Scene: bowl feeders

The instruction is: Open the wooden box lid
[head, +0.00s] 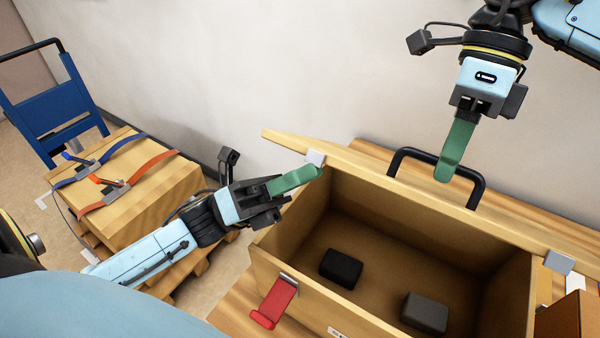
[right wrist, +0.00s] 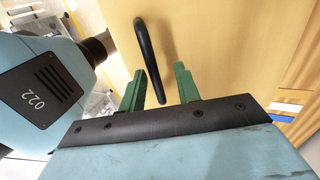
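The wooden box (head: 390,215) stands open in the head view, its inside showing. Its lid (head: 370,190) is raised and seen nearly edge-on along the back; the lid face also shows in the right wrist view (right wrist: 235,50). A black handle (head: 398,160) is on the lid's far side. My right gripper (head: 446,172) is at this handle; in the right wrist view its green fingers (right wrist: 160,88) are apart, with the handle (right wrist: 147,55) between them. My left gripper (head: 308,176) has its green fingers near the lid's left end, by a grey bracket (head: 315,158); its opening is unclear.
Two dark blocks, one black (head: 341,268) and one grey (head: 424,313), lie inside the box. A red latch (head: 275,300) hangs on its front wall. At left, a strapped wooden crate (head: 155,190) sits by a blue cart (head: 50,107). A wall (head: 230,70) stands behind.

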